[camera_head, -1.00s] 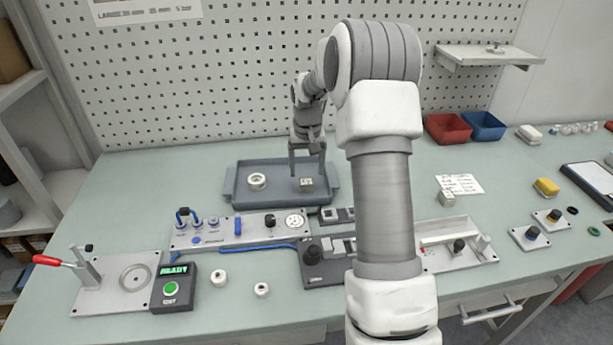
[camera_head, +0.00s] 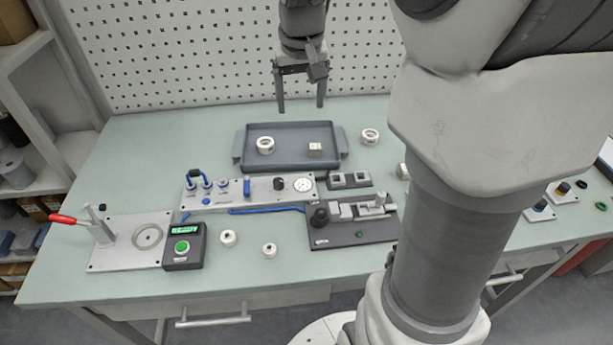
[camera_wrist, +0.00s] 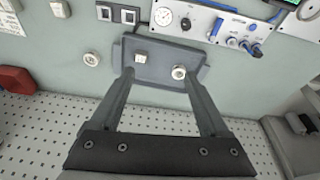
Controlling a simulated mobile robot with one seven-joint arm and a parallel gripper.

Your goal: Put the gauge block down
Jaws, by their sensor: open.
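The gauge block (camera_head: 315,149), a small pale block with a dark mark, lies on the floor of the grey tray (camera_head: 247,167), toward its right side. It also shows in the wrist view (camera_wrist: 140,57), near the left fingertip in the picture. A white ring-shaped part (camera_head: 265,145) lies apart from it at the left of the tray. My gripper (camera_head: 301,107) hangs above the tray's back edge with its two fingers wide apart and nothing between them. In the wrist view my gripper (camera_wrist: 158,76) is also empty.
Another white ring (camera_head: 370,136) stands on the bench right of the tray. In front of the tray are a connector panel (camera_head: 270,190), a dark fixture plate (camera_head: 352,234) and two small white parts. A perforated wall (camera_head: 200,50) rises behind the bench.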

